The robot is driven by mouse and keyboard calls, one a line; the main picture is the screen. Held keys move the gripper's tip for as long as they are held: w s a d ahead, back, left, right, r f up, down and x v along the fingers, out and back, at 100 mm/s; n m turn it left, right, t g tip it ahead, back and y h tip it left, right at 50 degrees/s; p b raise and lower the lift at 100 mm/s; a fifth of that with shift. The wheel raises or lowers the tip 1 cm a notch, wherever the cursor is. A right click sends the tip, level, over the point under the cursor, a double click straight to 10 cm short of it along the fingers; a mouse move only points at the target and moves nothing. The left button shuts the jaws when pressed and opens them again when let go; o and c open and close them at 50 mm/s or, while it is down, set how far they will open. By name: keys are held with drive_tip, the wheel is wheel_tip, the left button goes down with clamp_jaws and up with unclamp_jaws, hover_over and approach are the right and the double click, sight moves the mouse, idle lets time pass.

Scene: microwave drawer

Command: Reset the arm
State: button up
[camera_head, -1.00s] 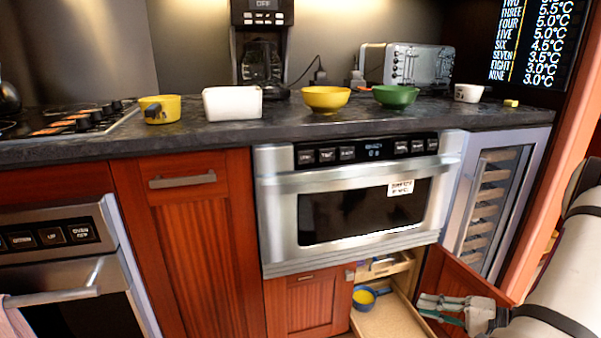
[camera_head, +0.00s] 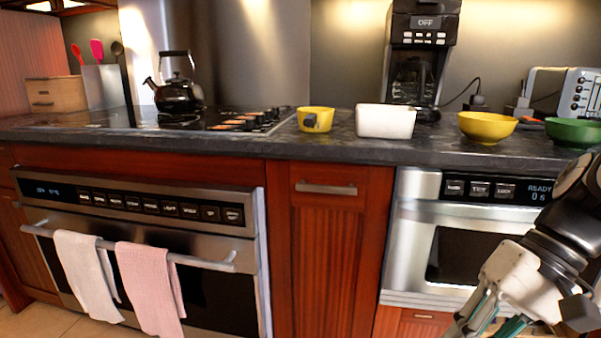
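My arm comes in at the right edge of the head view, folded and bent downward. My gripper (camera_head: 487,322) points down and left at the lower right, in front of the microwave drawer (camera_head: 420,245). Its fingertips run to the bottom edge of the picture, so I cannot tell whether they are open or shut. No object shows in it. The microwave drawer is closed, and my arm covers its right part. The open lower cabinet is out of view or hidden behind my arm.
The counter (camera_head: 270,147) holds a kettle (camera_head: 177,92), yellow pot (camera_head: 316,119), white dish (camera_head: 386,121), yellow bowl (camera_head: 487,127), green bowl (camera_head: 574,131), coffee maker (camera_head: 420,50) and toaster (camera_head: 580,92). Two towels (camera_head: 150,285) hang on the oven handle. Floor shows at lower left.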

drive_tip(key=s+a+r+n+t+h, duration=0.1)
drive_tip(key=s+h, duration=0.2)
drive_tip(key=s, duration=0.3)
drive_tip(key=s+a+r+n+t+h, duration=0.1)
drive_tip(key=s+n+h, duration=0.1)
drive_tip(key=s+h, duration=0.35)
wheel_tip(320, 180, up, 37)
drive_tip(key=s+t+y+p, duration=0.1)
drive_tip(key=t+y+p, duration=0.1)
drive_tip(key=p, duration=3.3)
drive_tip(key=shift+f+t, duration=0.2)
drive_tip(key=shift+t, duration=0.6)
drive_tip(key=shift+d, duration=0.1)
